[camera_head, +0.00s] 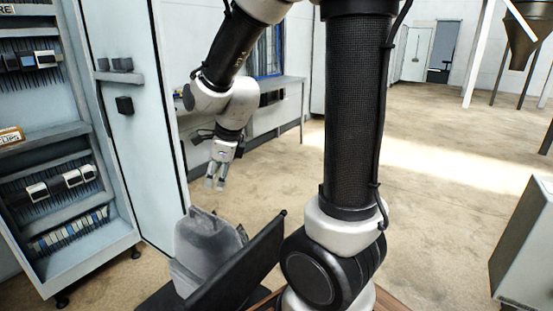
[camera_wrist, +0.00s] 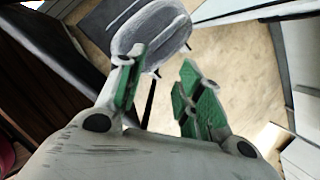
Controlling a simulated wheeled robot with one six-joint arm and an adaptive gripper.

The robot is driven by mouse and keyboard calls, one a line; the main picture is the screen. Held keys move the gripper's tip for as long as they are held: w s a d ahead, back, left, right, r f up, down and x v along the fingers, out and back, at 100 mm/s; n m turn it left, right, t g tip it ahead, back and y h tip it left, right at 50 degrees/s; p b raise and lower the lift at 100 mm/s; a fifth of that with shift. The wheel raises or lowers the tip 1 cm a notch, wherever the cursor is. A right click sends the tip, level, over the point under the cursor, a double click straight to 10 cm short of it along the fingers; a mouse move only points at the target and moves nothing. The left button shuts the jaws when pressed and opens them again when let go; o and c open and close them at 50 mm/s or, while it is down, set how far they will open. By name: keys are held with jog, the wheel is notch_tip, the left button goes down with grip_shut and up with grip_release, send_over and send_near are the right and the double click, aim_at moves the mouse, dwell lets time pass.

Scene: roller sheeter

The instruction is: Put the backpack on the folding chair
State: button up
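The grey backpack (camera_head: 205,250) stands upright at the lower centre-left of the head view. It appears to rest on the black folding chair (camera_head: 240,272), whose dark panel hides part of its lower right side. In the wrist view a rounded grey shape, apparently the backpack (camera_wrist: 150,32), is beyond the fingers, with thin dark legs below it. My gripper (camera_head: 215,183) is above the backpack, pointing down, with a gap visible between them. In the wrist view my gripper (camera_wrist: 158,85) has its green-padded fingers apart with nothing between them. The contact under the backpack is hidden.
A white cabinet (camera_head: 55,160) with stocked shelves and an open door (camera_head: 135,120) stands at the left. A table (camera_head: 270,95) is behind my arm. A grey box-like unit (camera_head: 525,250) is at the right edge. The floor (camera_head: 440,170) at the right is largely clear.

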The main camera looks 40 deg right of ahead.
jog(key=s+d+r+n, duration=0.2)
jog(key=s+r+n, duration=0.1)
jog(key=s+n, duration=0.3)
jog(key=s+d+r+n+h, duration=0.1)
jog(key=s+d+r+n, duration=0.1)
jog(key=s+r+n, duration=0.2)
jog(key=s+d+r+n, duration=0.3)
jog(key=s+n, duration=0.6)
jog(key=n, duration=0.6)
jog(key=shift+s+r, duration=0.25)
jog(key=shift+r, duration=0.05)
jog(key=shift+d, duration=0.15)
